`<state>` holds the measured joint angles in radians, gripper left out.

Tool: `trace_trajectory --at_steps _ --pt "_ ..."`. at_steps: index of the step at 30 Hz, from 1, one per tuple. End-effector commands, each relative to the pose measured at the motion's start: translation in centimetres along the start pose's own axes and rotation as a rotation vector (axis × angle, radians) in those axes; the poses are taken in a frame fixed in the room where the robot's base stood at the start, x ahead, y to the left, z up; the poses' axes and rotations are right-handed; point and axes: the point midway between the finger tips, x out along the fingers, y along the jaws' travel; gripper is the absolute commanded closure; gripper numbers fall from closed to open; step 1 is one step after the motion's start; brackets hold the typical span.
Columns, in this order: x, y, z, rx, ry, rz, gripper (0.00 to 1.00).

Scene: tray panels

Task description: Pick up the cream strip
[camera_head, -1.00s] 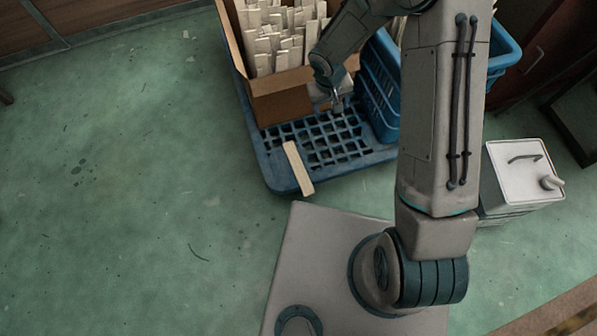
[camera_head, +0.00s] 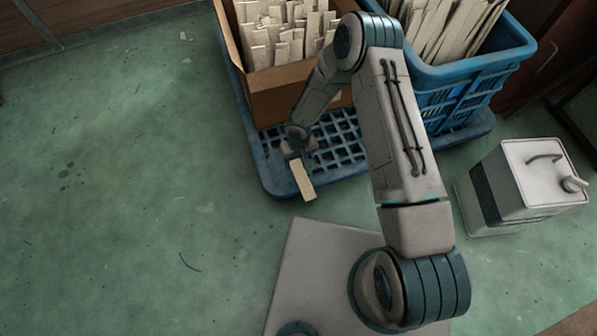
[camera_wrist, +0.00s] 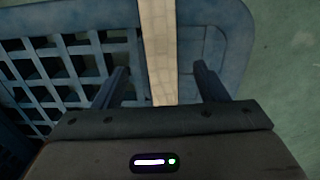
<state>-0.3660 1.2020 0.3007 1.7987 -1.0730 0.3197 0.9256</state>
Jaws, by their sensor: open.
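The cream strip (camera_head: 303,181) lies on the edge of the blue grid pallet (camera_head: 272,180), at its front left in the head view. In the wrist view the cream strip (camera_wrist: 159,50) runs from the top down between my fingers. My gripper (camera_head: 297,155) is over the strip's far end. In the wrist view my gripper (camera_wrist: 160,84) is open, with one finger on each side of the strip and a gap on both sides. The strip's near end is hidden behind the gripper body.
A cardboard box (camera_head: 285,97) of upright cream strips stands behind on the pallet. A blue crate (camera_head: 470,78) with more strips is at its right. A white canister (camera_head: 525,185) stands on the floor at right. The green floor at left is clear.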

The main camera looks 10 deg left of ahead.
Motion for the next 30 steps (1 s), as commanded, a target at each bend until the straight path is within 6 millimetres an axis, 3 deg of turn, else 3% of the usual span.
trace_trajectory --at_steps 5,13,23,28,30 --pt "1.4 0.0 0.0 0.000 0.000 0.000 0.34" --pt "5.2 -0.1 0.1 0.001 0.000 0.000 0.34" --pt "5.7 -0.1 0.0 0.000 0.000 0.000 0.34" --pt "5.7 -0.1 0.0 0.000 0.000 0.000 0.81" --pt "5.7 -0.1 0.0 0.000 0.000 0.000 0.82"
